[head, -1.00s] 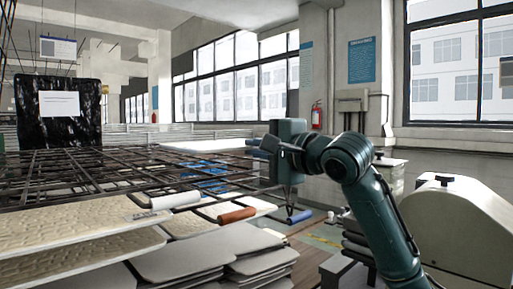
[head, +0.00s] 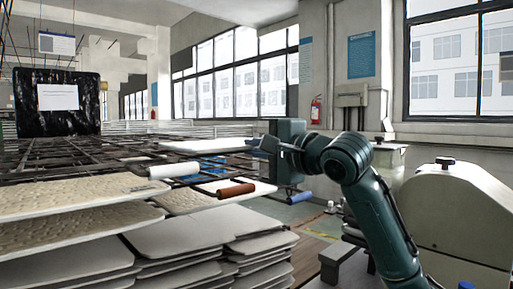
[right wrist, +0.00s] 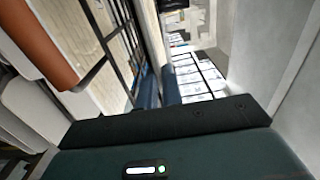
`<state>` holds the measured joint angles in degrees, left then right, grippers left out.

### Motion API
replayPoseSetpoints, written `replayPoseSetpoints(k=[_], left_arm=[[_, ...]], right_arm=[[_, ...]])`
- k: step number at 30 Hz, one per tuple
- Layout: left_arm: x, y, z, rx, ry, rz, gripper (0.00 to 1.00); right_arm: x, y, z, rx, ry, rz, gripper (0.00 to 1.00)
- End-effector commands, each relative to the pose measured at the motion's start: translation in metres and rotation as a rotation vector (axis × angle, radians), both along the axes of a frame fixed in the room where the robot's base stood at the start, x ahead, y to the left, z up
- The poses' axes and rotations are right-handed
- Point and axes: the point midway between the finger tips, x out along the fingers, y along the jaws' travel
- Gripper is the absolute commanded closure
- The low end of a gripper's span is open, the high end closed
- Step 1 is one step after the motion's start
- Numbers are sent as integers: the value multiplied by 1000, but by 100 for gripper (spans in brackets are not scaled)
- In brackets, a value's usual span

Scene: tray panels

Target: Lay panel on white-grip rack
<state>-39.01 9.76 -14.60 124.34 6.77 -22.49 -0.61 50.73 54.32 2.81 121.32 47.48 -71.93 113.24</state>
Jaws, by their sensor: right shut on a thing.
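My right gripper (head: 266,146) is shut on the near right end of a thin white panel (head: 205,146). The panel lies nearly level, its far part above dark wire racks. Whether it touches a rack I cannot tell. The white grip (head: 174,170) of one rack sticks out to the left of and below my right gripper. In the right wrist view my fingers (right wrist: 160,88) are close together with a thin edge between them. My left gripper is out of view.
A brown grip (head: 236,190) and a blue grip (head: 301,197) stick out of other racks below my gripper. Cream textured panels (head: 70,195) lie at the left, above stacked grey boards (head: 180,245). A pale machine (head: 455,215) stands at the right.

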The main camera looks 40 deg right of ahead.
Motion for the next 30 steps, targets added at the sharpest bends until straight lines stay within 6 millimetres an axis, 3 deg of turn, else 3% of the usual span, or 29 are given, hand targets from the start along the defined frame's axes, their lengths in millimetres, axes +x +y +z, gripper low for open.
replayPoseSetpoints(k=[29,30], left_arm=[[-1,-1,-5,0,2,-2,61],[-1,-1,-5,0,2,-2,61]], right_arm=[[0,0,-6,0,-1,0,100],[0,0,-6,0,-1,0,91]])
